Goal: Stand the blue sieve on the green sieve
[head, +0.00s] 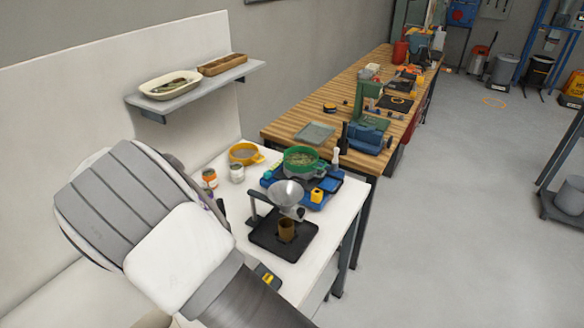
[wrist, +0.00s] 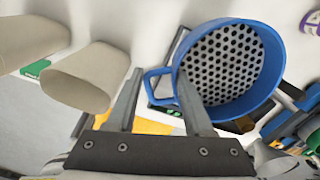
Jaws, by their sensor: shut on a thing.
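The blue sieve (wrist: 228,64), with a perforated grey bottom, fills the upper right of the wrist view. My gripper (wrist: 162,88) is shut on its loop handle, with the fingers on either side of it. In the head view my arm hides both the gripper and the blue sieve. The green sieve (head: 302,160) shows in the head view, with greenish bits in it. It sits on a blue-and-black apparatus (head: 330,187) on the white bench, to the right of my arm.
A yellow sieve (head: 243,153) and two small jars (head: 237,172) stand left of the green sieve. A silver funnel (head: 286,191) on a stand, above a brown cup (head: 286,230), is in front of it. A shelf (head: 195,82) holds two trays. Pale rounded objects (wrist: 78,77) are beside my gripper.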

